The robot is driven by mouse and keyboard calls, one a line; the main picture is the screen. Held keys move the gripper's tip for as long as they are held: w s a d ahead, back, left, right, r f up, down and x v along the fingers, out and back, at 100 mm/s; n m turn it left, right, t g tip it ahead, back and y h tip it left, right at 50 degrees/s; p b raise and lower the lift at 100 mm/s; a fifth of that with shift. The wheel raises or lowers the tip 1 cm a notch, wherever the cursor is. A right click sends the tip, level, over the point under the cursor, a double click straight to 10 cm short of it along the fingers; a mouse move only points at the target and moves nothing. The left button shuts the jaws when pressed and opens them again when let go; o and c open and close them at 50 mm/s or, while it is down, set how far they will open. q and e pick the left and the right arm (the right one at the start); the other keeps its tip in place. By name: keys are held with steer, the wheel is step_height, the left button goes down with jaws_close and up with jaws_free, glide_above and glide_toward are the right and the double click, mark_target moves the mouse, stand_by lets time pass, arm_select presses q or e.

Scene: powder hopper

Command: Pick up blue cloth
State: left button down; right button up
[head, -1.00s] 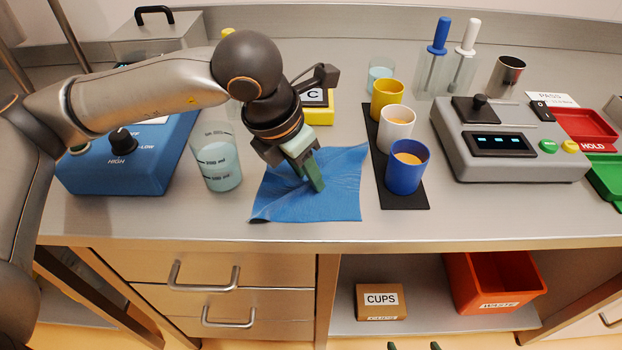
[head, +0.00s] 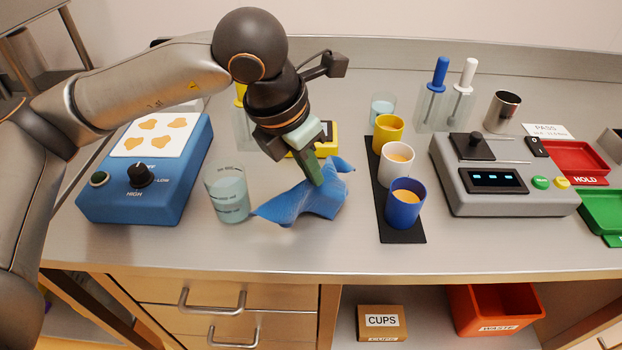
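The blue cloth (head: 308,203) is bunched up and creased below my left gripper (head: 316,180). The gripper's green fingers are shut on the cloth near its upper middle. The cloth's left corner droops toward the steel counter, and another corner stands up to the right of the fingers. I cannot tell whether its lower edge still touches the counter. My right gripper does not show in the head view.
A glass beaker (head: 229,196) stands close left of the cloth. On its right, a black mat (head: 401,226) holds yellow, white and blue cups (head: 405,208). A blue hotplate (head: 167,190) is at left, a grey instrument (head: 455,197) at right. The counter front is clear.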

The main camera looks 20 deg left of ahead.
arm_select(q)
step_height(320, 180, up, 13)
steer(key=p, duration=0.6)
steer(key=shift+f, duration=0.15)
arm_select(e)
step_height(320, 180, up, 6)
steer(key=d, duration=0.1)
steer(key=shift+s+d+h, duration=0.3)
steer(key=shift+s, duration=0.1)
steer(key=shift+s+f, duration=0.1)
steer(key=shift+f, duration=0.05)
